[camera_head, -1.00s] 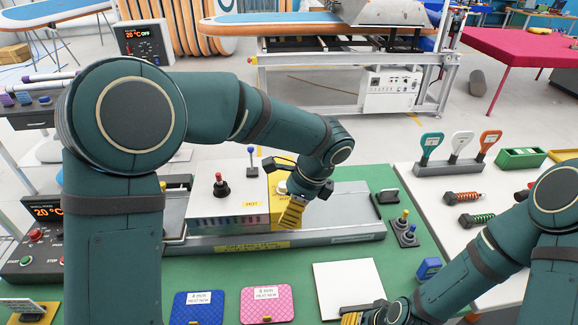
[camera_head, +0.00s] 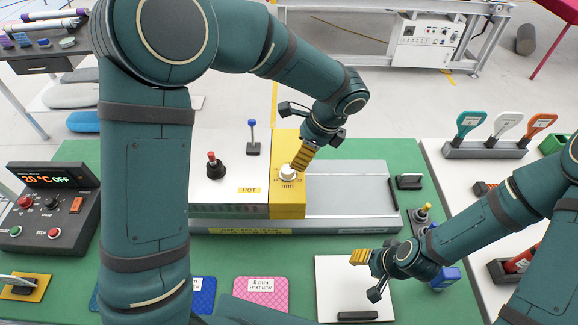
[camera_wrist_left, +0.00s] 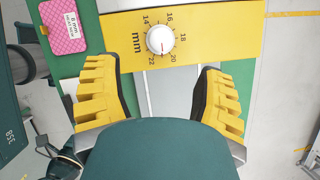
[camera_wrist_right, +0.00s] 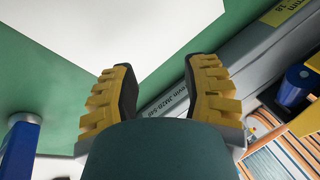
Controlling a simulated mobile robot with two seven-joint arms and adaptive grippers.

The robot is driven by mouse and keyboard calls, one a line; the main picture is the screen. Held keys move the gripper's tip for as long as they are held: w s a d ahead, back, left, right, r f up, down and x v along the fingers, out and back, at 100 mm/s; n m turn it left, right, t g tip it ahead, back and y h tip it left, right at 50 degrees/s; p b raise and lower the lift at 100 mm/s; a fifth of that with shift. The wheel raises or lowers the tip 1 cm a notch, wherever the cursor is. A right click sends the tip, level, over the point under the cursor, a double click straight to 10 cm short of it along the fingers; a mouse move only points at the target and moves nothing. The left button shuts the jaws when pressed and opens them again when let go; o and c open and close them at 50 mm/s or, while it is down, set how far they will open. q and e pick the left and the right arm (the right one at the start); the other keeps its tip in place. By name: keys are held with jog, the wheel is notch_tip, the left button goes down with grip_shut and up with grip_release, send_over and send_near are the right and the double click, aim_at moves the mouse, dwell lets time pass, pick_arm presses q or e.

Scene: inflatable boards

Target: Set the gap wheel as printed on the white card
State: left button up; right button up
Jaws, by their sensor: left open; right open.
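The gap wheel is a white round knob (camera_head: 288,172) on a yellow panel (camera_head: 288,201) at the right end of the white hot box.
Pink (camera_head: 262,291) and blue (camera_head: 203,295) labelled boards lie at the front. The control box (camera_head: 45,208) reads 20 °C OFF. A red-knobbed lever (camera_head: 214,163) and a blue-knobbed lever (camera_head: 252,135) stand left of the wheel. A grey plate (camera_head: 345,185) extends right.

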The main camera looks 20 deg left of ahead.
aim_at(288, 169)
pick_arm(q)
jog(key=x, duration=0.9)
jog(key=shift+w, duration=0.1)
grip_shut()
